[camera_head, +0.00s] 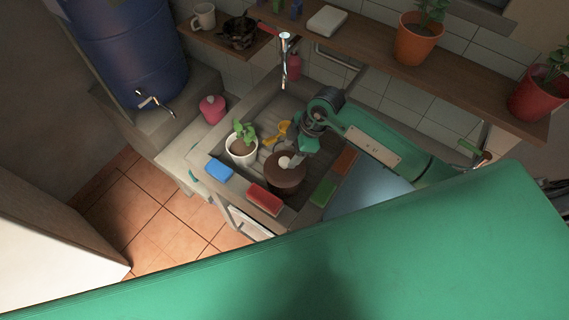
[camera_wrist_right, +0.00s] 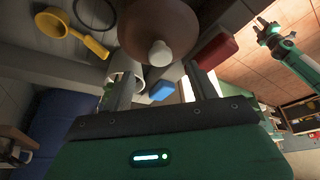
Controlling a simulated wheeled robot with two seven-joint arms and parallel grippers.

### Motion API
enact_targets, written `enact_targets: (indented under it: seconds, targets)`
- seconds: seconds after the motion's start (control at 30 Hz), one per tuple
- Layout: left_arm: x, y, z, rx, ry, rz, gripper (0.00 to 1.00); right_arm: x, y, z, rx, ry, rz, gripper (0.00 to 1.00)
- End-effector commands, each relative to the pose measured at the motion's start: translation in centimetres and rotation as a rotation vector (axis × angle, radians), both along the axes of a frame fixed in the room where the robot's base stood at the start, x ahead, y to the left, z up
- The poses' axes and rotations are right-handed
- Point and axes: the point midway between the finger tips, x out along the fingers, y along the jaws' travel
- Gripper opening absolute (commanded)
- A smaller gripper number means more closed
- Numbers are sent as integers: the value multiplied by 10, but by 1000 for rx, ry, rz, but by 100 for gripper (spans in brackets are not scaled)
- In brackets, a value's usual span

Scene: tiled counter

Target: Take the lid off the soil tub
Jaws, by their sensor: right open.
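The soil tub (camera_head: 287,184) is a round brown tub in the sink area, with a brown lid on it. A pale round knob (camera_head: 285,161) stands on the lid; it also shows in the right wrist view (camera_wrist_right: 160,53). My right gripper (camera_head: 296,158) is just above the lid, close to the knob. In the right wrist view its two fingers (camera_wrist_right: 158,78) are apart with nothing between them, and the knob shows just beyond the gap. My left gripper (camera_wrist_right: 266,30) shows small at the upper right of the right wrist view; its jaw state is unclear.
A white pot with a seedling (camera_head: 242,150) stands left of the tub, with a yellow scoop (camera_head: 284,128) behind. A blue sponge (camera_head: 220,170), a red block (camera_head: 265,198) and a green block (camera_head: 323,192) lie around it. The tap (camera_head: 286,55) hangs behind.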

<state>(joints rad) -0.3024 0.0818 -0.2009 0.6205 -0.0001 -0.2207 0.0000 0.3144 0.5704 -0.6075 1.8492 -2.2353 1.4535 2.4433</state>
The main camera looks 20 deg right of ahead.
Motion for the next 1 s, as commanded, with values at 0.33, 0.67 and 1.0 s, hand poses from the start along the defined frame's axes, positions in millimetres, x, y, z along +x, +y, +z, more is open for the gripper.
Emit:
enact_targets:
  seconds: [0.33, 0.67, 1.0]
  targets:
    - [6, -1, 21, -1, -9, 0, 36, 1, 12, -24, 1, 4, 0, 59]
    - [2, -1, 31, -2, -3, 1, 36, 3, 23, -55, 2, 0, 0, 59]
    - [2, -2, 30, -3, -2, 2, 36, 4, 22, -56, 1, -1, 0, 32]
